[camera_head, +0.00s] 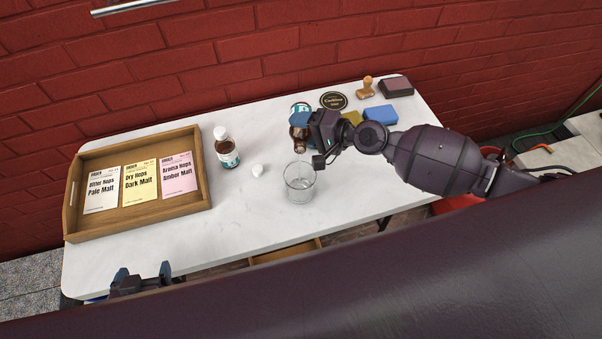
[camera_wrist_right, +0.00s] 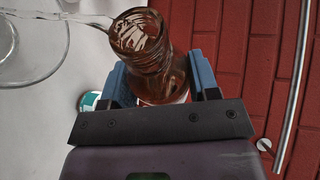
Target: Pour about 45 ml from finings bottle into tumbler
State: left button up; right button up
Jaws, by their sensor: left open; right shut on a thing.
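My right gripper (camera_head: 318,133) is shut on a brown bottle (camera_head: 299,133), taken as the finings bottle; its label cannot be read. The bottle is tipped with its open mouth down toward the clear glass tumbler (camera_head: 299,193), which stands upright on the table. A thin clear stream runs from the mouth to the tumbler. In the right wrist view, the bottle's open neck (camera_wrist_right: 140,45) shows between the fingers, the stream leaves to the left, and part of the tumbler (camera_wrist_right: 30,75) shows. The liquid level is hard to tell. My left gripper (camera_head: 140,275) is open and empty at the table's front left.
A wooden tray (camera_head: 140,222) with three cards stands at the left. A capped brown bottle (camera_head: 227,150) and a loose white cap (camera_head: 258,170) are left of the tumbler. A round black coaster (camera_head: 333,101), blue block (camera_head: 381,115) and stamp (camera_head: 366,87) lie behind my right arm.

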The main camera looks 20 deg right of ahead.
pick_arm(q)
jog(key=shift+s+d+f, duration=0.1)
pick_arm(e)
jog(key=shift+w+d, duration=0.2)
jog(key=shift+w, duration=0.05)
pick_arm(q)
jog(key=shift+f, duration=0.1)
pick_arm(e)
jog(key=shift+w, duration=0.1)
pick_arm(q)
jog(key=shift+s+d+f+b, duration=0.4)
jog(key=shift+s+f+b, duration=0.15)
jog(key=shift+b, duration=0.1)
pick_arm(e)
jog(key=shift+d+f+n, duration=0.1)
jog(key=shift+f+n, duration=0.1)
jog(key=shift+n, duration=0.2)
dwell(0.9)
